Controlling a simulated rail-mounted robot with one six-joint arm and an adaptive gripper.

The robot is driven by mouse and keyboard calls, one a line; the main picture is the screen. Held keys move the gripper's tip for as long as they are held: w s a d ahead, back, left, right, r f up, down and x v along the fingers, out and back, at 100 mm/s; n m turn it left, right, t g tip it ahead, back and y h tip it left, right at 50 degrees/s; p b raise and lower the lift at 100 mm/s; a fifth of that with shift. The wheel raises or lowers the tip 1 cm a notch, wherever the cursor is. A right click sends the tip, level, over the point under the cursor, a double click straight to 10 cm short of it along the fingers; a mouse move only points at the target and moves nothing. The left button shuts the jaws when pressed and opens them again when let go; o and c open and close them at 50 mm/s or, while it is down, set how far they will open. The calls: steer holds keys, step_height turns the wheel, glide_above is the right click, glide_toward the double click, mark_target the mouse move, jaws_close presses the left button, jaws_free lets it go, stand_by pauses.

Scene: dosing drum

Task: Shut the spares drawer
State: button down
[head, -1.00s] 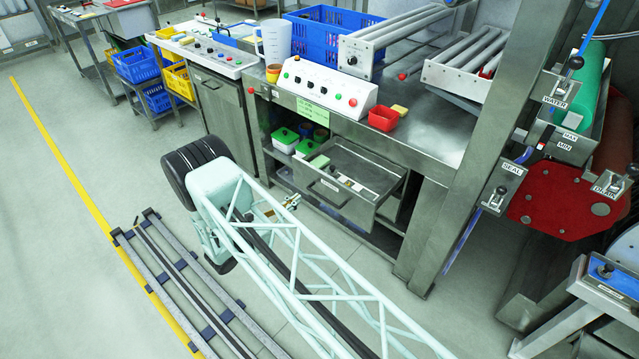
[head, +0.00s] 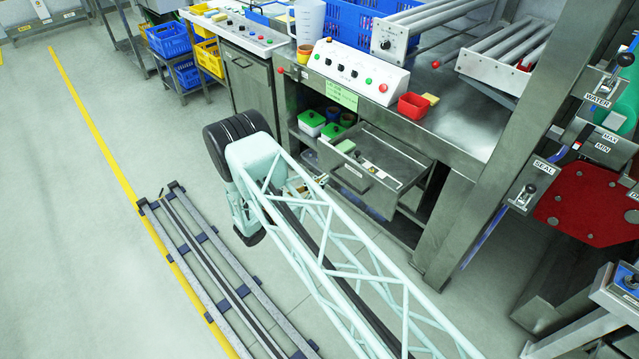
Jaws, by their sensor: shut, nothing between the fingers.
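The spares drawer (head: 352,177) is a grey metal drawer under the steel workbench, and it stands pulled out. Its front faces my arm, with a handle on it. Small loose parts and a green item lie inside. My gripper (head: 299,187) shows only in part behind the pale lattice of my arm, low and just left of the drawer front. It is shut and holds nothing. I cannot tell whether it touches the drawer.
Green-lidded tubs (head: 311,121) stand on the open shelf left of the drawer. A control box (head: 352,69) and a red bin (head: 413,106) sit on the bench above. A steel post (head: 500,150) stands to the right. The floor in front is partly clear.

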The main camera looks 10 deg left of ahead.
mark_target(348, 163)
steer(key=shift+b+x, duration=0.45)
steer(key=shift+x, duration=5.1)
steer(key=shift+w+d, duration=0.1)
